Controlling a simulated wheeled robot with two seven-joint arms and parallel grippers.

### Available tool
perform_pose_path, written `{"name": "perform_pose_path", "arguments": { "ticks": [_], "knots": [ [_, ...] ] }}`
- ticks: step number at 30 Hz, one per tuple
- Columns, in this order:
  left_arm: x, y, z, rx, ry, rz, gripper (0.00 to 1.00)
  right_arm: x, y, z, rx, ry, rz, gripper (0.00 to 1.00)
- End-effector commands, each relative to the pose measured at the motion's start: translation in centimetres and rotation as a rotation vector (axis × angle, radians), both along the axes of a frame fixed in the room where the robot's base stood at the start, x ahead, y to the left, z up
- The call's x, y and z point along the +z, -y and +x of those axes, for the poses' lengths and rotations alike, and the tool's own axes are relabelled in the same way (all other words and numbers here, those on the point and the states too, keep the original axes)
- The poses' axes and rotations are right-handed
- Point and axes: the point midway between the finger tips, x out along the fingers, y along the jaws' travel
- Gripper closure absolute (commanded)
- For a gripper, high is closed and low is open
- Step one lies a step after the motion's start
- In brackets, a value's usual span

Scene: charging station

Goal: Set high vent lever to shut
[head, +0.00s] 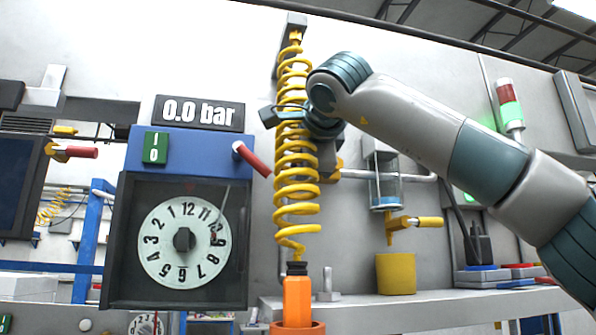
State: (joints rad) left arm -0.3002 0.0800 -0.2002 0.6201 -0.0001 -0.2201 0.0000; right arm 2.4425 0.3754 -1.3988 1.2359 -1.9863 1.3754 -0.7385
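No lever in view carries a readable vent label, so I cannot tell for sure which is the high vent lever. A red-handled lever (253,158) slants down to the right from the blue cabinet's upper right side. Another red-handled lever with a yellow body (78,152) points right at the far left. A yellow fitting (336,170) shows on a pipe, partly hidden behind the yellow coil. My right gripper (272,116) is at the upper coil, right of and above the cabinet's red lever; the coil and wrist hide part of it. My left gripper is out of view.
The yellow coiled hose (296,190) hangs from a wall bracket to an orange tool handle (297,300). The blue cabinet (190,150) has a dial and a "0.0 bar" display (199,113). A yellow tap (412,221) sits above a yellow cup (396,273) on the shelf.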

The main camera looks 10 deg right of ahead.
Motion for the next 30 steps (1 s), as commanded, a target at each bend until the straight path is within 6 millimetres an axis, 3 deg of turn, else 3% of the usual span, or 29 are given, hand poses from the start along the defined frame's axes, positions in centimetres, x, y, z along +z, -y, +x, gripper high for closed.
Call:
{"name": "perform_pose_path", "arguments": {
  "ticks": [5,6,8,20,26,30],
  "knots": [
    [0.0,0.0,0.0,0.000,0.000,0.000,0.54,-0.2,0.0,0.1,-0.001,-0.004,-0.003,1.00],
    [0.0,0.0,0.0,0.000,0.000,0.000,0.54,-0.2,0.0,0.1,-0.002,-0.004,-0.002,0.75],
    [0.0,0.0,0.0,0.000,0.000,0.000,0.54,-0.2,0.0,0.1,-0.001,-0.004,-0.002,0.65],
    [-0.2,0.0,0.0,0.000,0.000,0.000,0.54,-0.1,0.0,-0.3,-0.001,-0.001,0.000,0.65],
    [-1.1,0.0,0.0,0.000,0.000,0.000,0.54,0.1,0.0,-1.9,0.000,0.000,0.001,0.65],
    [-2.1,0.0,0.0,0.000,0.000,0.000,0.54,0.5,0.1,-4.0,0.000,0.001,0.000,0.65]
  ]
}}
